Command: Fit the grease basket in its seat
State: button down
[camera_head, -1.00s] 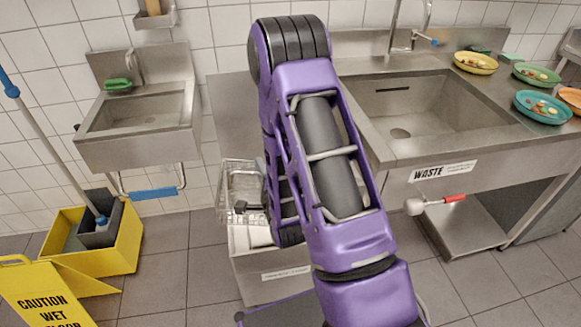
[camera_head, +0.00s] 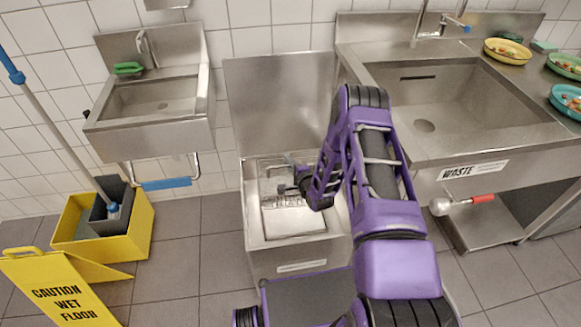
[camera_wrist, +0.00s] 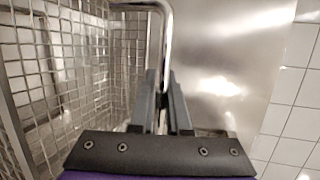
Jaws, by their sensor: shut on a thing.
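The grease basket (camera_head: 272,178) is a wire mesh basket with a bent metal handle. In the head view it is over or within the open top of the steel grease trap box (camera_head: 262,262), toward the back left of the opening. My arm partly covers it, and I cannot tell how deep it sits. My gripper (camera_head: 292,187) is shut on the basket's handle. In the wrist view, the fingers (camera_wrist: 164,88) close around the handle rod (camera_wrist: 168,30), with the basket's mesh (camera_wrist: 75,60) to the left.
The trap's raised lid (camera_head: 275,105) stands behind the opening. A hand sink (camera_head: 150,135) is at left and a larger sink counter (camera_head: 450,150) at right, with a red-handled lever (camera_head: 470,200) below it. A yellow mop bucket (camera_head: 135,225) and caution sign (camera_head: 50,290) stand at left.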

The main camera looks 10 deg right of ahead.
jog(key=shift+n, duration=0.4)
jog(key=f, duration=0.1)
jog(key=w+f, duration=0.1)
jog(key=f, duration=0.2)
jog(key=shift+w+d+f, duration=0.15)
jog(key=shift+w+d, duration=0.1)
jog(key=shift+d, duration=0.15)
notch_tip(320, 180, down, 16)
jog(key=b, duration=0.8)
jog(key=shift+w, duration=0.2)
dwell(0.4)
jog(key=shift+f, duration=0.25)
dwell(0.4)
jog(key=c, duration=0.8)
grip_release()
jog(key=shift+s+f+g, duration=0.1)
jog(key=shift+g, duration=0.2)
